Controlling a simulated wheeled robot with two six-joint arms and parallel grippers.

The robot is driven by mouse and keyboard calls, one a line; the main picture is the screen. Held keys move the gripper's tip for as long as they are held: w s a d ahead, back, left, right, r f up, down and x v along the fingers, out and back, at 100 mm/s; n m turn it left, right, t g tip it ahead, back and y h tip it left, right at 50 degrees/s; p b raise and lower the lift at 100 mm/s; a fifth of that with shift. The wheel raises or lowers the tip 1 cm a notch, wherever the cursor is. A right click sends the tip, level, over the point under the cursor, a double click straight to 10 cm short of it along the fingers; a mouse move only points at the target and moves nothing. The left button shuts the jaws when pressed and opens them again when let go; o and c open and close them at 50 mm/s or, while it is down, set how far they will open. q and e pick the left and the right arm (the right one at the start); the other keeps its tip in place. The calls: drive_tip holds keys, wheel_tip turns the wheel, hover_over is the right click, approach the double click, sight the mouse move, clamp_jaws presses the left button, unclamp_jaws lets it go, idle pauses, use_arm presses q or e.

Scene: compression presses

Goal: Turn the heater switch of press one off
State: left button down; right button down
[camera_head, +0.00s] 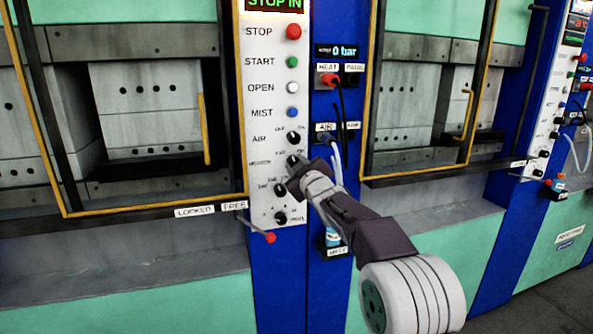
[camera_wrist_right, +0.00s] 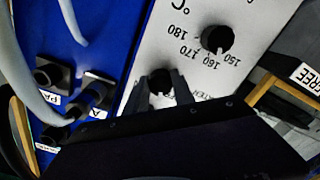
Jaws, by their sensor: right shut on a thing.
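The white control panel (camera_head: 265,110) of the near press carries a column of buttons and black rotary knobs. The heater switch (camera_head: 293,160) is the black knob beside the heater label, below the air knob (camera_head: 293,137). My right gripper (camera_head: 297,168) reaches it from the lower right and partly covers it. In the right wrist view, my right gripper (camera_wrist_right: 163,78) has its two dark fingers on either side of the heater switch (camera_wrist_right: 160,83), shut on it. The pointer's exact setting is hidden. My left gripper is in neither view.
A temperature knob with a degree scale (camera_wrist_right: 217,40) sits close by the held switch. Hoses and sockets (camera_head: 330,130) crowd the blue post on the right. Yellow-framed press doors (camera_head: 207,130) flank the panel. A second press panel (camera_head: 560,110) stands far right.

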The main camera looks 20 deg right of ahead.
drive_tip(key=shift+n, duration=0.8)
drive_tip(key=c, duration=1.1)
unclamp_jaws()
drive_tip(key=shift+o, duration=0.2)
drive_tip(key=shift+s+b, duration=0.1)
drive_tip(key=shift+b, duration=0.2)
drive_tip(key=s+b, duration=0.1)
drive_tip(key=s, duration=0.8)
drive_tip(key=shift+d, duration=0.15)
